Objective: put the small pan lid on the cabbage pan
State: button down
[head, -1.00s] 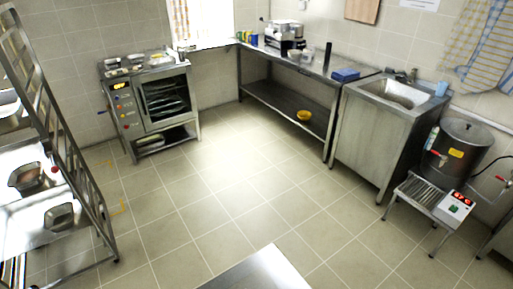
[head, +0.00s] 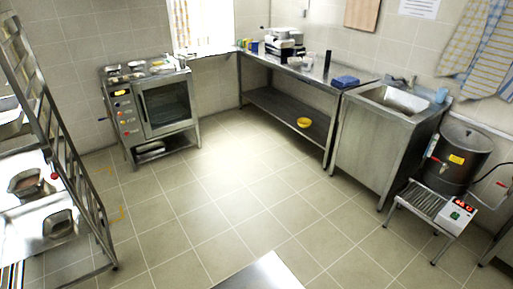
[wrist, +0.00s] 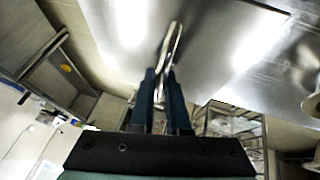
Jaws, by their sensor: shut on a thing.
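My gripper (wrist: 164,82) shows in the wrist view, its two dark fingers closed together on a thin shiny metal piece (wrist: 173,45). This looks like the small pan lid seen nearly edge-on, tilted up between the fingertips. A broad steel surface lies behind it in that view. My gripper does not show in the head view. I cannot pick out the cabbage pan for sure; several small pans (head: 135,74) sit on top of the oven (head: 152,110) at the back left, with contents too small to tell.
A steel rack (head: 66,150) with trays stands at the left. A steel table corner (head: 262,275) juts in at the bottom. The middle floor is clear.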

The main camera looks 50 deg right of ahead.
jog(key=c, duration=0.8)
grip_release()
jog(key=shift+r, duration=0.1)
jog(key=b+v, duration=0.1)
jog(key=v, duration=1.1)
jog(key=shift+s+a+r, duration=0.1)
jog(key=shift+s+r, duration=0.05)
jog(key=shift+r, duration=0.2)
